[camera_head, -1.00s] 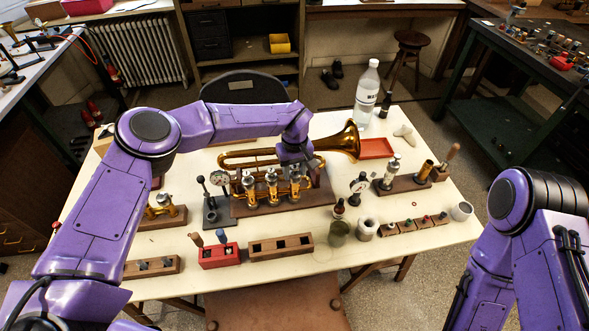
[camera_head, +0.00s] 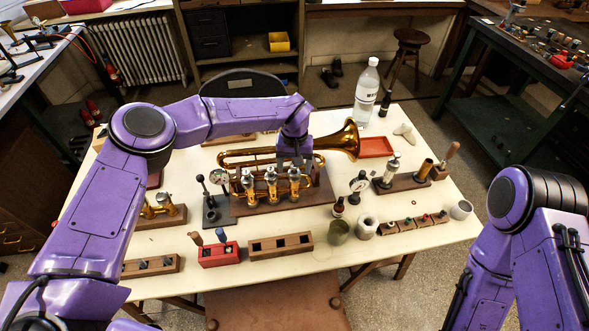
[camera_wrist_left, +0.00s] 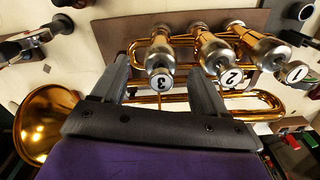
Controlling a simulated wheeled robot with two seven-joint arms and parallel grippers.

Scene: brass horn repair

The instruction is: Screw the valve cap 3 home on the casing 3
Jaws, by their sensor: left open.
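The brass horn (camera_head: 340,143) lies on a wooden stand with three upright valve casings. Casing 3 (camera_head: 294,188) is the rightmost in the head view, and also shows in the left wrist view (camera_wrist_left: 157,50). My right gripper is out of the frames.
Caps 2 (camera_wrist_left: 231,77) and 1 (camera_wrist_left: 295,72) stand close beside casing 3. A wooden block with square slots (camera_head: 281,246) lies in front. A water bottle (camera_head: 367,95) stands behind.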

